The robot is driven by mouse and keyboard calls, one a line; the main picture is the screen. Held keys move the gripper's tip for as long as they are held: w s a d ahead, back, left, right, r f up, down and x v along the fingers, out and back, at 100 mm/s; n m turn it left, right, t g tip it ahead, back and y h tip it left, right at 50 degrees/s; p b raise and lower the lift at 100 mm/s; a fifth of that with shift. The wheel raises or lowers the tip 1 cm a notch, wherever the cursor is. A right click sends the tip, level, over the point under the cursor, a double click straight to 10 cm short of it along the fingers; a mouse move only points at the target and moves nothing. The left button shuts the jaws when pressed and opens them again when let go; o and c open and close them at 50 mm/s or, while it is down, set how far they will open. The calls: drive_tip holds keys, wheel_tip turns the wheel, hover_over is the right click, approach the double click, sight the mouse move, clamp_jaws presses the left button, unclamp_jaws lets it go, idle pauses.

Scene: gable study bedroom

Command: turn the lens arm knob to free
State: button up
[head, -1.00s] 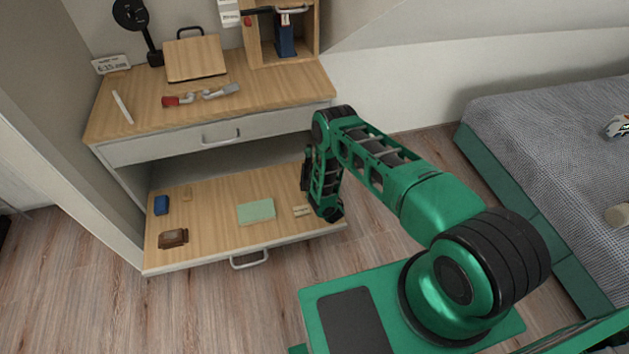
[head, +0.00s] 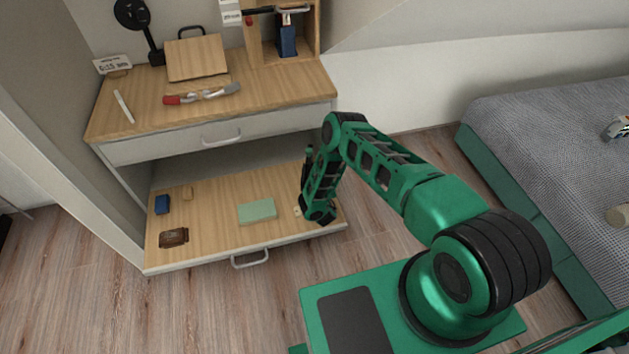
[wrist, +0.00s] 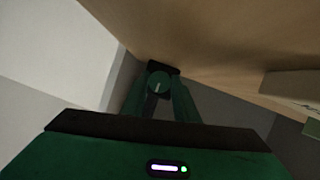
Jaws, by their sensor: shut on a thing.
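In the wrist view a round dark green knob (wrist: 159,84) with a pale pointer line sits between the tips of my gripper (wrist: 160,92). My gripper is shut on the knob. The pointer line stands nearly upright in that view, leaning slightly right. In the head view my gripper (head: 307,168) is by the right end of the desk, above the lower pull-out board; the arm hides its fingertips and the knob there. I cannot make out the knob's position labels.
The wooden pull-out board (head: 222,198) holds a green block (head: 257,211), a brown item (head: 174,238) and a blue item (head: 162,204). The desk top (head: 260,95) is above it. A bed (head: 550,140) stands right.

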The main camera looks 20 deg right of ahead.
drive_tip(key=o, duration=1.1)
drive_tip(key=shift+c, duration=0.2)
drive_tip(key=shift+s, duration=0.1)
drive_tip(key=v, duration=0.9)
drive_tip(key=shift+d+f, duration=0.1)
drive_tip(key=shift+f, duration=0.1)
drive_tip(key=shift+v, duration=0.8)
drive_tip(key=shift+r, duration=0.1)
